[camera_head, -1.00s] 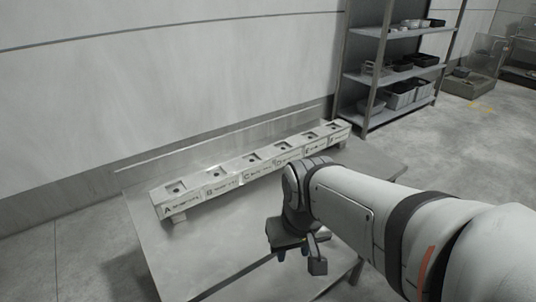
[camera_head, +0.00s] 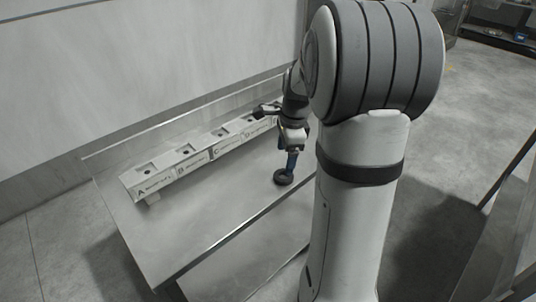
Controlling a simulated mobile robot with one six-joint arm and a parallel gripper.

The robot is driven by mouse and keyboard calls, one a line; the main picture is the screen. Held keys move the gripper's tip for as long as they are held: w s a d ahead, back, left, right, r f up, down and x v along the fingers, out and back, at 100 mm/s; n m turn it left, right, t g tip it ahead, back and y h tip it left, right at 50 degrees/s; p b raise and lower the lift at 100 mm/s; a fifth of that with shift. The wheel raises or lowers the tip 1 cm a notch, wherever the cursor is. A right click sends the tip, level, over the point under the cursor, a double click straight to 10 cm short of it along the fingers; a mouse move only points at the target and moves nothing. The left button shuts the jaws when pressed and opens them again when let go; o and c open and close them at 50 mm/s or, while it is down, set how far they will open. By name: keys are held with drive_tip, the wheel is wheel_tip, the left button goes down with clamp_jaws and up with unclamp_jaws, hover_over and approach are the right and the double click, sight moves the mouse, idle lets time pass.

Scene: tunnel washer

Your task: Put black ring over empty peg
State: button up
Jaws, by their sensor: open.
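A black ring (camera_head: 284,178) lies on the metal table near its right front edge. My gripper (camera_head: 289,166) points down just above it, and its blue fingers reach to the ring or almost to it. The fingers are open, but I cannot tell if they touch the ring or stand around it. A long pale rack (camera_head: 197,159) with lettered sections and square recesses runs along the back of the table. Its right end is hidden behind my arm. I cannot make out any peg, empty or full, at this size.
The metal table (camera_head: 200,225) is bare in front of the rack. A low raised edge (camera_head: 160,122) and a white wall stand behind it. The grey floor is open left of the table. A dark bar (camera_head: 510,165) crosses the far right.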

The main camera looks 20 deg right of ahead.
sight(281, 182)
drive_tip(key=shift+w+d+f+m, duration=0.3)
drive_tip(key=shift+w+d+m, duration=0.05)
drive_tip(key=shift+d+m, duration=0.2)
drive_tip(key=shift+w+d+f+m, duration=0.25)
drive_tip(key=shift+w+d+m, duration=0.05)
drive_tip(key=shift+d+m, duration=0.25)
drive_tip(key=f, duration=0.2)
drive_tip(key=a+f, duration=0.1)
drive_tip(key=f, duration=0.4)
drive_tip(key=shift+w+a+f, duration=0.15)
drive_tip(key=shift+a+f, duration=0.05)
drive_tip(key=shift+f, duration=0.1)
drive_tip(key=shift+c, duration=0.2)
drive_tip(key=c, duration=1.1)
